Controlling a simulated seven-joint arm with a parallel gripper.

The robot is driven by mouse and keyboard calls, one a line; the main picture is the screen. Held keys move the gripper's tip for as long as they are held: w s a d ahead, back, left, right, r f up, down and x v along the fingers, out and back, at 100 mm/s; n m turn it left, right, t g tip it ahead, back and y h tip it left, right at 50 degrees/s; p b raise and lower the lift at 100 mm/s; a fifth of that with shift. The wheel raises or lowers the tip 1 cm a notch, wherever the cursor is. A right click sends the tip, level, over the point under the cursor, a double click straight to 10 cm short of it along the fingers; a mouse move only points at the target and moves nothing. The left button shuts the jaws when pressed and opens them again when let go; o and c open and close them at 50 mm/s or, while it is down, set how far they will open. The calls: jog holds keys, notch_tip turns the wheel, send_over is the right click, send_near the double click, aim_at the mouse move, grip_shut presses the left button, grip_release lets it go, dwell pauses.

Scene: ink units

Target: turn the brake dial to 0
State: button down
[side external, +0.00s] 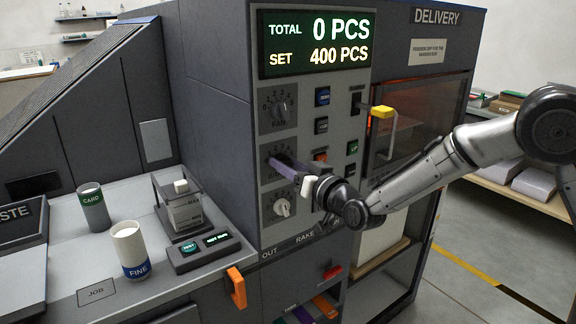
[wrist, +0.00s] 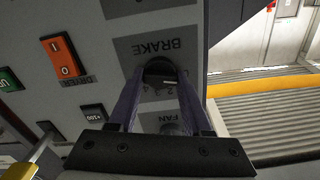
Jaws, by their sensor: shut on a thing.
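The brake dial (wrist: 157,69) is a dark round knob on the grey control panel, with the word BRAKE upside down beside it in the wrist view. My gripper (wrist: 159,77) has its two long fingers on either side of the knob and is shut on it. A light mark shows on the knob's lower right there, near the digits, which are partly covered. I cannot tell the exact setting. In the side external view my gripper (side external: 276,160) reaches in from the right to the middle dial and largely hides it.
The fan dial (side external: 279,109) is just above, and another dial (side external: 282,207) with a pale knob is just below. Buttons and a red-orange rocker switch (wrist: 62,59) sit close beside. A yellow handle (side external: 382,113) sticks out to the right. The display (side external: 318,43) reads 0 PCS, set 400 PCS.

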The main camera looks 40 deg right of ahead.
jog(key=shift+c, duration=1.7)
grip_release()
jog(key=shift+s, duration=0.1)
jog(key=s, duration=1.3)
jog(key=shift+s, duration=0.3)
jog(key=s+d+r, duration=0.5)
jog(key=d+r, duration=0.3)
jog(key=r, duration=0.2)
jog(key=s+d+f+n+g, duration=0.1)
jog(key=s+f+g, duration=0.5)
jog(key=s, duration=0.4)
jog(key=s+d+f+n+g, duration=0.1)
jog(key=s+f+g, duration=0.5)
jog(key=s+f, duration=0.3)
jog(key=shift+s+d+n, duration=0.2)
jog(key=shift+s+n, duration=0.2)
jog(key=shift+s, duration=0.65)
